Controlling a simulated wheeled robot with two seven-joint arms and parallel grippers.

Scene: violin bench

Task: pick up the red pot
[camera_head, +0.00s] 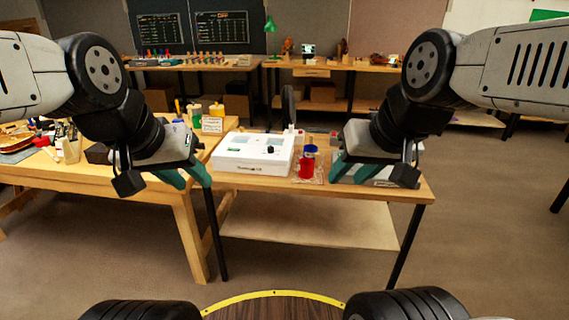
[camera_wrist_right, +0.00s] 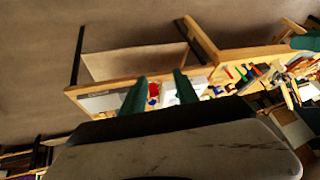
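The red pot (camera_head: 306,168) stands on a small clear mat or tray on the right part of the wooden table, just in front of a blue pot (camera_head: 311,151). In the right wrist view the red pot (camera_wrist_right: 153,90) shows small, between the fingers and well beyond them. My right gripper (camera_head: 338,168) is to the right of the red pot in the head view, open and empty, with its teal fingers apart. My left gripper (camera_head: 192,178) is left of the table's white device, its teal fingers apart and nothing between them.
A white box-shaped device (camera_head: 254,152) stands left of the pots. A dark upright object (camera_head: 288,106) rises behind. A cluttered wooden bench (camera_head: 130,180) adjoins on the left. The table's front edge (camera_head: 330,191) is bare, with a lower shelf (camera_head: 310,222) below.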

